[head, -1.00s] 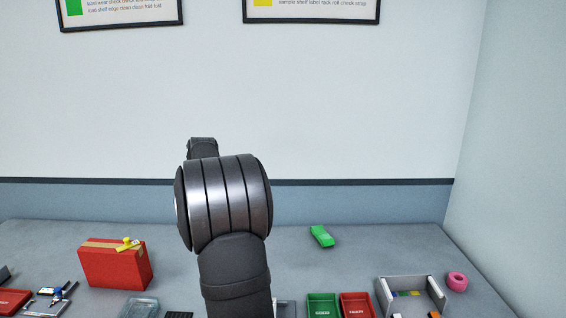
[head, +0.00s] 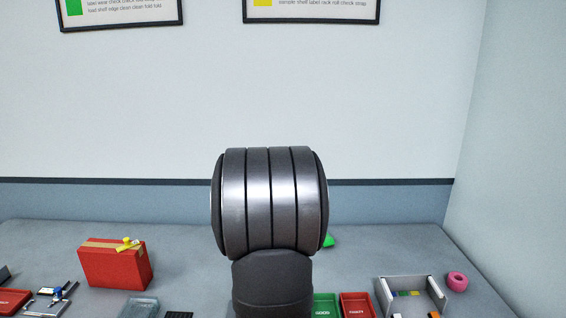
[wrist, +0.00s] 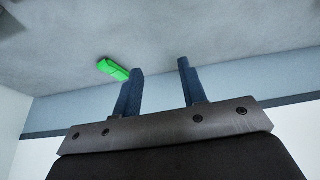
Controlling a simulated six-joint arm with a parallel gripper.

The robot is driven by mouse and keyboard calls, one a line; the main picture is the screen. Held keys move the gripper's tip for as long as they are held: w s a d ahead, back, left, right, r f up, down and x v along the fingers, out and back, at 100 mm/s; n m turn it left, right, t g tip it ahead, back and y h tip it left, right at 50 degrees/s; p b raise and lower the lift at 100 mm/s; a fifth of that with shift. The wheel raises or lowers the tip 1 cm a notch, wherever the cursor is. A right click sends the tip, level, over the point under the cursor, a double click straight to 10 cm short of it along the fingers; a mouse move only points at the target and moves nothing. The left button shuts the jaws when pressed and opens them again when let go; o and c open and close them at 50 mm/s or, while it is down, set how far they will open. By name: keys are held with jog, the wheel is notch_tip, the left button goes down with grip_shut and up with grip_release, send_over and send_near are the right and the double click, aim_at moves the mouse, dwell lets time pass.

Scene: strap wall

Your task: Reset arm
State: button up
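My gripper (wrist: 158,82) shows in the wrist view with its two dark blue fingers apart and nothing between them. It is hidden in the head view, where my arm's dark grey joint fills the centre. The green object (wrist: 113,69) shows beyond the left finger in the wrist view, apart from it as far as I can tell. In the head view only a small part of the green object (head: 329,241) shows beside my arm.
A red box (head: 114,268) with a yellow item (head: 128,243) on top stands at the left. A green tray (head: 326,308), a red tray (head: 356,307), a grey open bin (head: 438,291) and a pink ring (head: 457,281) are at the right. The table's back is mostly clear.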

jog(key=s+d+f+m+h, duration=0.1)
jog(key=s+d+f+m, duration=0.1)
jog(key=s+d+m, duration=0.2)
jog(key=s+d+f+m+g+h, duration=0.1)
jog(key=s+d+f+m, duration=0.1)
jog(key=s+d, duration=0.8)
jog(key=s+d+f+m+g+h, duration=0.1)
jog(key=s+d+m, duration=0.4)
jog(key=d, duration=0.7)
jog(key=shift+s+d+f+m+h, duration=0.35)
jog(key=shift+s+f, duration=0.55)
jog(key=shift+s, duration=0.25)
jog(key=w+a+r+n+t+y, duration=0.1)
jog(key=w+a+r+n, duration=0.1)
jog(key=w+a, duration=0.5)
jog(key=w+a+r+n+y, duration=0.1)
jog(key=w+a+r+n, duration=0.1)
jog(key=w+a+n, duration=0.3)
jog(key=w+a, duration=0.2)
jog(key=w, duration=0.1)
jog(key=shift+w+a+r+t, duration=0.2)
jog(key=shift+w+a+t, duration=0.05)
jog(key=shift+t, duration=0.15)
jog(key=shift+s+d, duration=0.1)
